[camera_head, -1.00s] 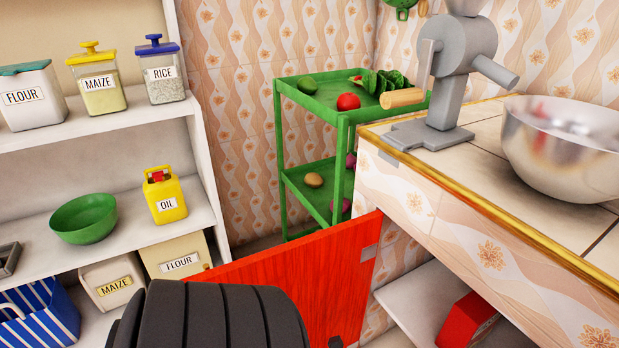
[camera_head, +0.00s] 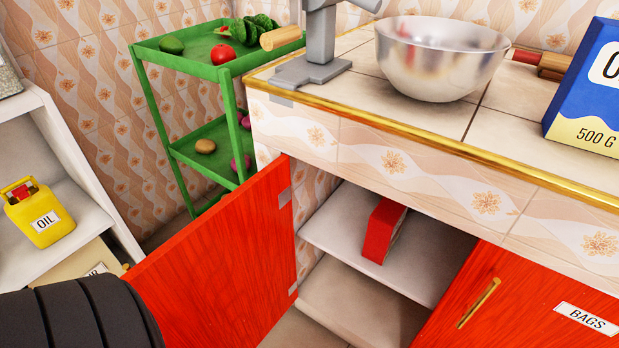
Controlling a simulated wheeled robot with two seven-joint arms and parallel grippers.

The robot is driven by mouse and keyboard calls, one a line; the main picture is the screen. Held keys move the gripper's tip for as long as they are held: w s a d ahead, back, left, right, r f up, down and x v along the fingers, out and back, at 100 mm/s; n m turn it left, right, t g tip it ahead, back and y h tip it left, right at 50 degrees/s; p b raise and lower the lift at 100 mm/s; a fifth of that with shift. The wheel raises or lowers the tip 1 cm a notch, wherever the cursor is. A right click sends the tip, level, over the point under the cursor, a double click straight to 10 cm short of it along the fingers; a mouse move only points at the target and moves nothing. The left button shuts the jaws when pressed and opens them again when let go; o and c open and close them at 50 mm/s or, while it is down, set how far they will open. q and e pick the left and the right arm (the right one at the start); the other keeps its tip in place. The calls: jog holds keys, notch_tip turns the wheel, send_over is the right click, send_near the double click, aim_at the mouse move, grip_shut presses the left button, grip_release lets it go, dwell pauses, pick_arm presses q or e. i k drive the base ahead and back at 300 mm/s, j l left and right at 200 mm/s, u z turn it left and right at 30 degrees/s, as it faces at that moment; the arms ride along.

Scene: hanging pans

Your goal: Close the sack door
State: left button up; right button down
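An open red cabinet door (camera_head: 222,272) swings out from the left side of an opening under the tiled counter. Its inner face, with metal hinges, is towards me, and no label shows on it. A second red door (camera_head: 530,308), labelled BAGS, has a gold handle (camera_head: 479,303) and looks closed at the lower right. No door label reading sack is in view. A black ribbed part of my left arm is at the lower left, in front of the open door's lower left edge. Neither gripper is in view.
The open cabinet (camera_head: 400,235) holds a red box (camera_head: 383,232) on its shelf. The counter (camera_head: 430,120) bears a grinder, a steel bowl (camera_head: 438,58) and a blue box (camera_head: 592,95). A green rack (camera_head: 229,105) stands behind the open door. White shelves (camera_head: 75,185) are at left.

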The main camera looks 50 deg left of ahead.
aim_at(226, 280)
jog(key=k+j+u, duration=0.35)
jog(key=k+j, duration=0.4)
